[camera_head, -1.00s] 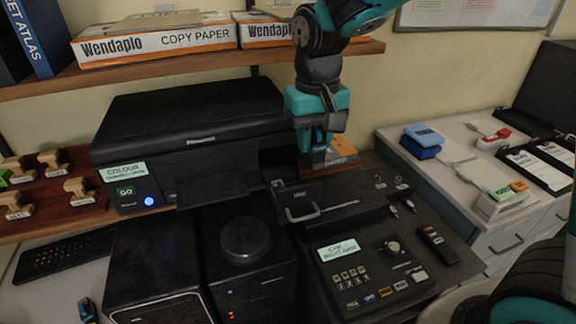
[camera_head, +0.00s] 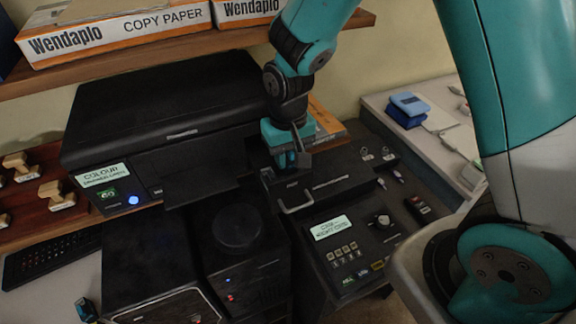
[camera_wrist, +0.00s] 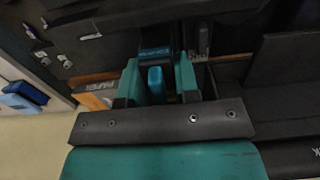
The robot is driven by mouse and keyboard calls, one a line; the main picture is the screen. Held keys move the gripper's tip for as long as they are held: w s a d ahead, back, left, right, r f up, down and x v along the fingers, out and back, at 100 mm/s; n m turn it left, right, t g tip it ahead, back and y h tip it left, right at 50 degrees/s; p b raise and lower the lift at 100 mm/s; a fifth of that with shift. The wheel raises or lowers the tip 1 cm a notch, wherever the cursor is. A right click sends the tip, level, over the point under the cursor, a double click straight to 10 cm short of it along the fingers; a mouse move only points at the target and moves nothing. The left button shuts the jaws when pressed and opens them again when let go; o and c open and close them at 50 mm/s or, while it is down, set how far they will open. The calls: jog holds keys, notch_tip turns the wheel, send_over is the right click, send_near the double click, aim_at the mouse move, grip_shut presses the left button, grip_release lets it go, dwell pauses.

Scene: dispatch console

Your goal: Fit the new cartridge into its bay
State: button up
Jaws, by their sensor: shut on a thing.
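My gripper (camera_head: 290,158) points down at the right end of the black printer (camera_head: 165,105). It also shows in the wrist view (camera_wrist: 158,85), where its two teal fingers close on the sides of a small cartridge (camera_wrist: 156,79) with a blue top. A dark part with a blue strip lies just beyond it in that view. In the head view the fingers mostly hide the cartridge. The printer's dark opening (camera_head: 259,153) is just left of the gripper. I cannot tell whether the cartridge touches the bay or is inside it.
A black console (camera_head: 350,225) with a handle, knob and keys stands right of and below the gripper. An orange box (camera_head: 325,118) lies behind it. A shelf (camera_head: 120,62) with copy paper runs above the printer. Blue pads (camera_head: 407,108) lie on the counter at right.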

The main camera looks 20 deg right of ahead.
aim_at(288, 172)
notch_tip(288, 172, down, 5)
jog(key=shift+r+p, duration=0.15)
jog(key=shift+p, duration=0.35)
jog(key=shift+f, duration=0.2)
jog(key=shift+f+b, duration=0.3)
jog(key=o, duration=0.6)
jog(key=shift+s, duration=0.15)
